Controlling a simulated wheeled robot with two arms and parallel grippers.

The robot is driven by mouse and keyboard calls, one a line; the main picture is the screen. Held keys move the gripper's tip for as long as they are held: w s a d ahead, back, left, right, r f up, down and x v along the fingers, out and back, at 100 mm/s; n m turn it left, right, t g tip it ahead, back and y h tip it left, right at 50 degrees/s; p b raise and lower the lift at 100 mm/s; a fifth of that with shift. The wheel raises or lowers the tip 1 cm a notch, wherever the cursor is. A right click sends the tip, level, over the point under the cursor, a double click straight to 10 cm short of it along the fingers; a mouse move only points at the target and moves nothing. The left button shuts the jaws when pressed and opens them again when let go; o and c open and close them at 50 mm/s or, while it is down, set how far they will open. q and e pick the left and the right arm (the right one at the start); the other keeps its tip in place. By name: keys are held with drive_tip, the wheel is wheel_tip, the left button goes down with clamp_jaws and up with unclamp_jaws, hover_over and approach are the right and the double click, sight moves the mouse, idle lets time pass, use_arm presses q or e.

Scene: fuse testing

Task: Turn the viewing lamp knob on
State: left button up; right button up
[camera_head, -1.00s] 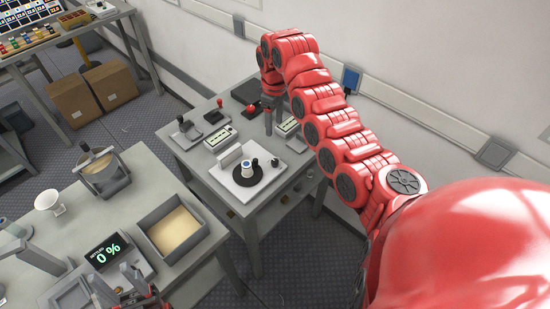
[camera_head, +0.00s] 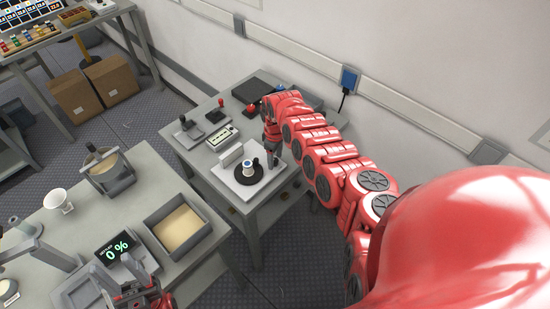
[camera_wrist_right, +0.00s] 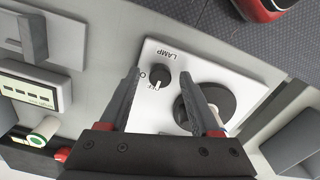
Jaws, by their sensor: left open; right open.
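The lamp knob (camera_wrist_right: 160,77) is a small round black knob on a white plate (camera_wrist_right: 162,45) marked LAMP. In the right wrist view it appears between the fingertips of my open right gripper (camera_wrist_right: 160,74); contact cannot be told. A white mark shows at its lower edge, near small lettering partly covered by a finger. In the head view my right gripper (camera_head: 271,158) points down over the right side of the white device (camera_head: 225,177) and hides the knob. My left gripper (camera_head: 138,297) is open at the bottom, by the front bench.
A black disc with a white-and-blue cylinder (camera_head: 248,168) sits on the device beside the knob. A meter box (camera_head: 222,138) and red-knobbed levers (camera_head: 220,104) stand behind. The front bench holds a sand tray (camera_head: 178,228) and a 0 % display (camera_head: 117,246).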

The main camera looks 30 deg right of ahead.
drive_tip(key=shift+f, duration=0.25)
clamp_jaws()
